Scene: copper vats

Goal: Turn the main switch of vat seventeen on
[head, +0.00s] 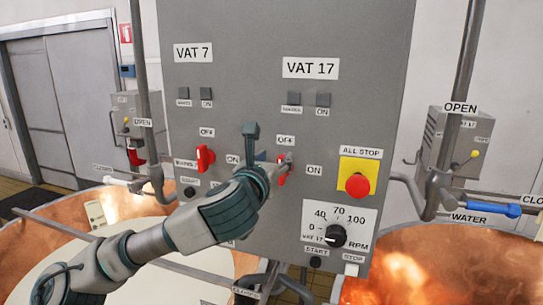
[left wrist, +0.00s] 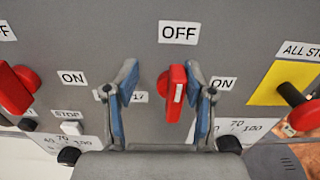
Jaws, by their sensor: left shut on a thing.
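The red main switch (head: 282,179) of vat seventeen sits on the grey panel below the VAT 17 sign (head: 310,68). An OFF label (head: 286,140) is above it and an ON label (head: 314,171) is to its right. My left gripper (head: 268,168) reaches it from the lower left and partly hides it. In the left wrist view the red switch (left wrist: 173,92) stands nearly upright under OFF, between my left gripper's blue-padded fingers (left wrist: 162,90). The right finger is close against it. The left gripper is shut on the switch. My right gripper is not in view.
The VAT 7 switch (head: 205,157) is to the left on the same panel. A red ALL STOP button (head: 358,185) on a yellow plate and an RPM knob (head: 335,235) are to the right. Copper vats stand on both sides, with a blue-handled water valve (head: 493,209) at right.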

